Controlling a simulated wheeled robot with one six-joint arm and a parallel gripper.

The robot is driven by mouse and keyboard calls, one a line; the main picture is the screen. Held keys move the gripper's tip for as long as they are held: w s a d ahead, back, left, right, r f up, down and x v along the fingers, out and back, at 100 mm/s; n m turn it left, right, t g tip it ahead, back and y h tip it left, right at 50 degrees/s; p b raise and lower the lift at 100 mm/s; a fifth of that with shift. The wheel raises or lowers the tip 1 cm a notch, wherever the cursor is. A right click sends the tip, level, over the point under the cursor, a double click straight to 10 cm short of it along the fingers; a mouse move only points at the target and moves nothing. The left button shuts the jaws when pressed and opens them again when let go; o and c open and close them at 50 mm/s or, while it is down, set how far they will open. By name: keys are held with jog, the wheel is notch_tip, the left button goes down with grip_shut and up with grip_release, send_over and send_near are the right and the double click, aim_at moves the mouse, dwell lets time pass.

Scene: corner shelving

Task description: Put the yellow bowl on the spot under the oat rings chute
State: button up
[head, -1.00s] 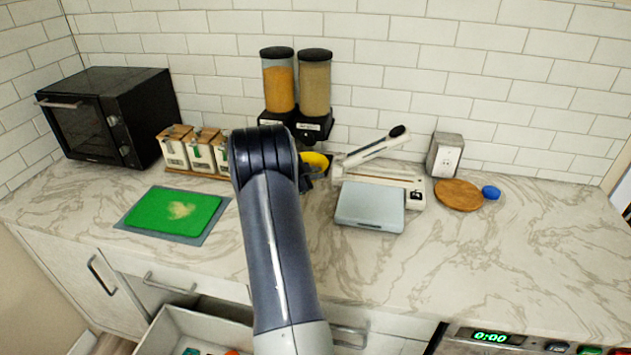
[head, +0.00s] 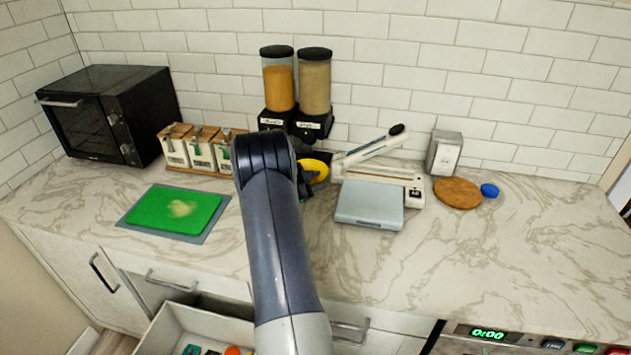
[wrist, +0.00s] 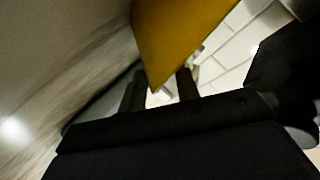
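The yellow bowl (head: 317,170) is tilted and held up in front of the dispenser base, partly hidden behind my arm. In the wrist view the bowl (wrist: 178,38) fills the top middle, its rim reaching down between the two fingers. My gripper (wrist: 160,86) is shut on that rim; in the head view only a dark bit of it (head: 305,182) shows beside my arm. Two dispensers stand at the wall, one with orange contents (head: 279,88) and one with beige contents (head: 315,85). Their labels are too small to read. The spots under the chutes are mostly hidden.
A grey scale (head: 369,205) and a white sealer-like device (head: 415,190) stand right of the bowl. Several white canisters (head: 200,153) stand left of my arm. A green board (head: 175,211) lies front left. An open drawer (head: 180,325) juts out below.

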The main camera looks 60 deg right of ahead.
jog(key=shift+a, duration=0.1)
jog(key=b+v, duration=0.2)
jog(key=v, duration=1)
jog(key=shift+o, duration=0.2)
